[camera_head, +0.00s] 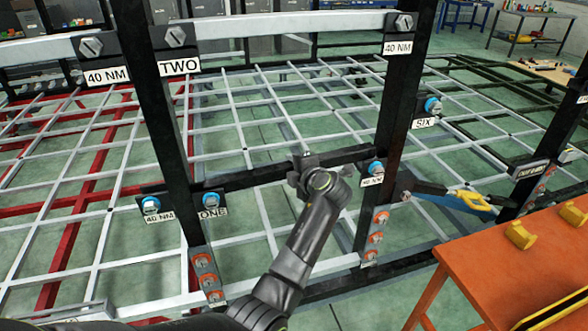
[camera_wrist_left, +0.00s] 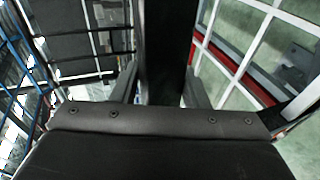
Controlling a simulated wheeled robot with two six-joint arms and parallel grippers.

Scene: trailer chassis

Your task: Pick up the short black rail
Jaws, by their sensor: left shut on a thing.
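The short black rail (camera_head: 245,177) runs almost level between two black uprights of the chassis frame. Its ends meet the plates with blue-ringed bolts, by the ONE label on the left and a 40 NM label on the right. My left gripper (camera_head: 304,165) is shut on the rail, right of its middle. In the left wrist view the dark rail (camera_wrist_left: 163,50) stands between the two fingers of the left gripper (camera_wrist_left: 160,88). My right gripper is not in view.
The black uprights (camera_head: 158,110) and (camera_head: 395,110) stand on both sides of my left arm. A white grid frame (camera_head: 280,105) lies behind. An orange table (camera_head: 500,265) with yellow parts (camera_head: 520,235) is at the right. A blue and yellow tool (camera_head: 470,200) sits beside it.

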